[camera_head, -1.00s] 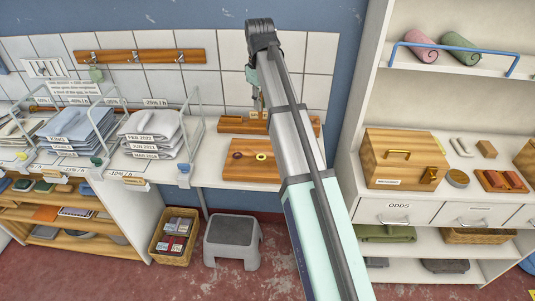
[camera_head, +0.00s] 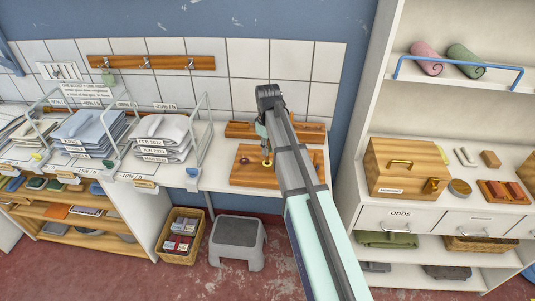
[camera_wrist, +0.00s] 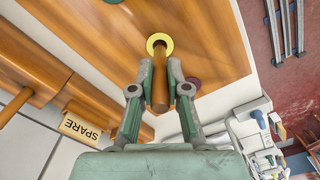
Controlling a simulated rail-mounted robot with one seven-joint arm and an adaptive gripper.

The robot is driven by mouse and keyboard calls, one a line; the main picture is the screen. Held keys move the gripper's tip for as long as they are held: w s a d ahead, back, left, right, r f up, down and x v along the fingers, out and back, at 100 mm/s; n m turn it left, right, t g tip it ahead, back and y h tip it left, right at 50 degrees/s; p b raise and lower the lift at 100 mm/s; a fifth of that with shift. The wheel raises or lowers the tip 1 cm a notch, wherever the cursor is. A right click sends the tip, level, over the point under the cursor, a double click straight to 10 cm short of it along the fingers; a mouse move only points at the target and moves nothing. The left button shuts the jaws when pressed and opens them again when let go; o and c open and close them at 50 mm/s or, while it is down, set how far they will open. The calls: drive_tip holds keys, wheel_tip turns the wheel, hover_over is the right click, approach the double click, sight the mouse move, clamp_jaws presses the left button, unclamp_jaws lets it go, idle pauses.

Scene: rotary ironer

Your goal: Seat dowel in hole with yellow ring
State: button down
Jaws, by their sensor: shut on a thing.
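My gripper (camera_wrist: 160,75) is shut on a brown wooden dowel (camera_wrist: 159,95) in the wrist view. The dowel's far end meets the yellow ring (camera_wrist: 160,40) on the wooden board (camera_wrist: 110,30). I cannot tell whether that end is inside the hole, which the dowel hides. A dark red ring (camera_wrist: 194,81) is partly hidden behind a finger. In the head view my gripper (camera_head: 265,148) is over the yellow ring (camera_head: 267,163), with the dowel roughly upright. The dark ring (camera_head: 245,160) lies to its left on the board (camera_head: 240,178).
A wooden block with a SPARE label (camera_wrist: 80,128) stands behind the board. Wire racks of folded cloths (camera_head: 163,137) stand to the left. A shelf unit with a wooden box (camera_head: 400,168) stands to the right. A grey stool (camera_head: 237,242) is below.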

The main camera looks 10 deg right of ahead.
sight(267, 160)
drive_tip(key=shift+f+p, duration=0.4)
drive_tip(key=shift+f, duration=1.35)
drive_tip(key=shift+f, duration=0.1)
drive_tip(key=c, duration=1.2)
unclamp_jaws()
drive_tip(key=shift+o, duration=0.2)
wheel_tip(267, 160, up, 12)
drive_tip(key=b, duration=0.3)
